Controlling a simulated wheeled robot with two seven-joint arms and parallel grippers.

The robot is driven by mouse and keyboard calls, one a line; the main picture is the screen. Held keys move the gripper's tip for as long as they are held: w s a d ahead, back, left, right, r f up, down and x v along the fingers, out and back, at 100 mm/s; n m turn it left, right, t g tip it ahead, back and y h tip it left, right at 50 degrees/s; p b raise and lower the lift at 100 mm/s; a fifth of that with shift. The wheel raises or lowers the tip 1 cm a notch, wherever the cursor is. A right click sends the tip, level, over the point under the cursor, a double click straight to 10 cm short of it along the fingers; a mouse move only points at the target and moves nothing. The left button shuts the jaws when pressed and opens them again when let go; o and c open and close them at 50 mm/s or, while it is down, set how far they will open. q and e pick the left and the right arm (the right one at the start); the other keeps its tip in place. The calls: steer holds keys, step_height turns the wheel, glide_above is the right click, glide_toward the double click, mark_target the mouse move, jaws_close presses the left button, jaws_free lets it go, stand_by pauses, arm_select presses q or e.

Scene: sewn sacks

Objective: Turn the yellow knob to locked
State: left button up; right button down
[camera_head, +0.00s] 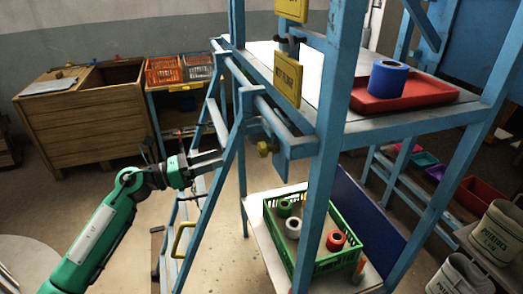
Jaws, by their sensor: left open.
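The yellow knob (265,148) sits low on a blue bracket on the blue frame (318,150), right of centre in the head view. It is small, and I cannot tell which position it is turned to. My left gripper (217,160), on a green arm from the left, is open and empty. In the picture its fingers point right toward the knob, with a clear gap and a slanted blue rail between them. My right gripper is not in view.
Slanted blue rails (228,140) stand close to my left gripper. A yellow sign (287,78) hangs above the knob. A green crate (275,228) with several spools stands below. A red tray (425,92) holds a blue roll (388,78).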

mark_target(259, 151)
arm_select(q)
steer(key=w+d+p, duration=0.1)
steer(key=d+p, duration=0.1)
steer(key=d, duration=0.2)
steer(key=w+d+m+g+p, duration=0.1)
steer(key=d+p, duration=0.1)
steer(key=d, duration=0.2)
steer(key=w+d+m+p, duration=0.1)
steer(key=d+p, duration=0.1)
steer(key=d, duration=0.2)
steer(key=shift+w+d+r+g+y, duration=0.1)
steer(key=shift+w+r+g+y, duration=0.2)
steer(key=shift+w+y, duration=0.1)
steer(key=shift+w+d+f, duration=0.1)
steer(key=shift+d+f, duration=0.05)
steer(key=shift+d, duration=0.25)
steer(key=c, duration=1)
